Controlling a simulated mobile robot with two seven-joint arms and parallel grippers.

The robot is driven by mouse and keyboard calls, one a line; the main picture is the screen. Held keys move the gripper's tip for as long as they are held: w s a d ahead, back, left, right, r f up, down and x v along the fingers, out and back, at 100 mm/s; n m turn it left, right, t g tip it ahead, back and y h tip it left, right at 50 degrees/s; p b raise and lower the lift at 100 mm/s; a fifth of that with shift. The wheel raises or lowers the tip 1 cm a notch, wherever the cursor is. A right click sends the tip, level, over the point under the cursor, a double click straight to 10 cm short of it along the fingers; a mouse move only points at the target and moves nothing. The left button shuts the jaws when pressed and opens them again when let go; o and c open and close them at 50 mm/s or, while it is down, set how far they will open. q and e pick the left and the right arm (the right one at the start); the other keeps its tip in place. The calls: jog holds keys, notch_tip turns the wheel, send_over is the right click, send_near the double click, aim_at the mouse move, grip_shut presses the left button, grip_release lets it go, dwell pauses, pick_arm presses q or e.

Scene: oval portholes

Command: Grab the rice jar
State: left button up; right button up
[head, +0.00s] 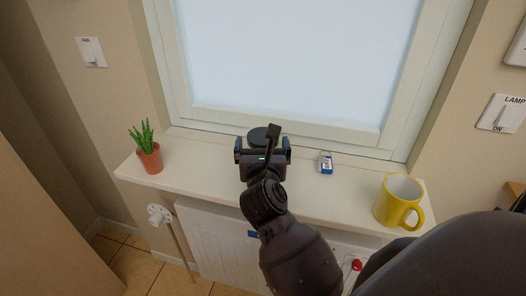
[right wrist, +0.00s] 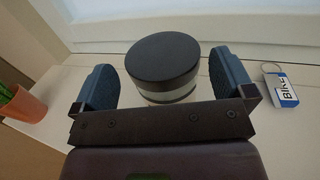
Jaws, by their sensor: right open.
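The rice jar has a black lid (right wrist: 163,60) and a pale, see-through body with light contents (right wrist: 168,95). It stands upright on the window sill (head: 205,178). In the head view its dark lid (head: 264,134) shows just beyond my right gripper (head: 263,151), which hides the rest. My right gripper is open, and in the right wrist view its two blue-grey fingers (right wrist: 165,82) flank the jar with visible gaps. I cannot tell how far the fingertips reach along its sides. My left gripper is not in view.
A key tag (head: 326,163) lies on the sill right of the jar; it also shows in the right wrist view (right wrist: 284,92). A yellow mug (head: 399,202) stands farther right. The window (head: 290,60) rises behind; a radiator (head: 215,240) is below.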

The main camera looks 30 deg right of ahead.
aim_at(262, 128)
jog(key=x, duration=0.3)
jog(key=shift+w+d, duration=0.1)
jog(key=shift+d, duration=0.05)
jog(key=c, duration=1.1)
